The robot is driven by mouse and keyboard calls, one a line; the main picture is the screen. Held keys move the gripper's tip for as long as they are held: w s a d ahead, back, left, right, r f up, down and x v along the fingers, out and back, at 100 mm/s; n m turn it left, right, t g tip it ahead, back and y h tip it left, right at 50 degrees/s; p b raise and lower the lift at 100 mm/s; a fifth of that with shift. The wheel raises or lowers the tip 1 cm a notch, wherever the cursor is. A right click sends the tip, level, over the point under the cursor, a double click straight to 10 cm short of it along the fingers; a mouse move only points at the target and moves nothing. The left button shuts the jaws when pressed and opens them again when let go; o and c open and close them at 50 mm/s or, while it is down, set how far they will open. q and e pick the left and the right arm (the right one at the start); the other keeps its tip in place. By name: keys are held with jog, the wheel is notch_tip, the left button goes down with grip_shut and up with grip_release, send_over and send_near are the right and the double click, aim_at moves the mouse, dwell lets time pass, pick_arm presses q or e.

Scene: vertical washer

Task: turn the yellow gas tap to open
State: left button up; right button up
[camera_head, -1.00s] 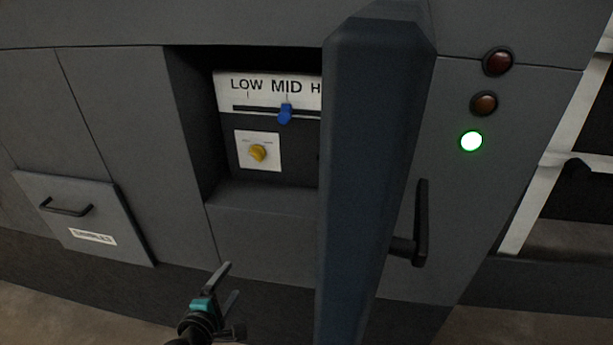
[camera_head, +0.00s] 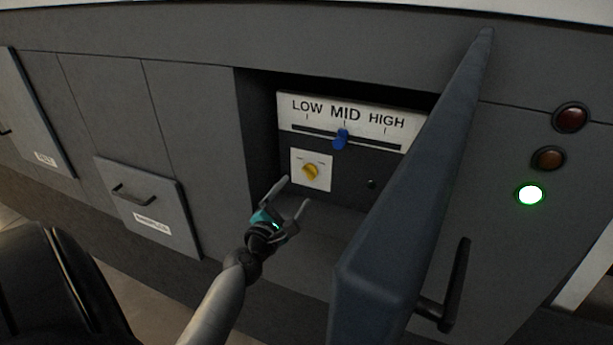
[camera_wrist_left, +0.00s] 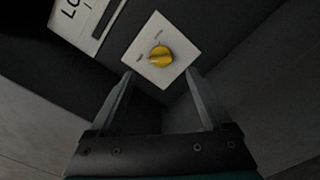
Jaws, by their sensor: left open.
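The yellow gas tap (camera_head: 311,171) is a small knob on a white square plate (camera_head: 322,184) inside a recess of the grey machine. It also shows in the left wrist view, where the tap (camera_wrist_left: 160,57) lies ahead of and between my fingers. My left gripper (camera_head: 296,193) is open and empty, just below and in front of the plate, at the recess's lower left. Its fingers in the left wrist view (camera_wrist_left: 158,80) point toward the tap and appear apart from it. My right gripper is not in view.
A blue slider (camera_head: 341,139) sits at MID on the label panel above the tap. An open dark blue door (camera_head: 415,190) with a handle (camera_head: 455,285) stands to the right of the recess. Indicator lights, one glowing green (camera_head: 530,195), are at the far right. A handled drawer (camera_head: 178,216) is at the left.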

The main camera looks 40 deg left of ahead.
aim_at(308, 174)
pick_arm(q)
jog(key=b+x, duration=0.1)
jog(key=x, duration=0.7)
grip_shut()
dwell(0.6)
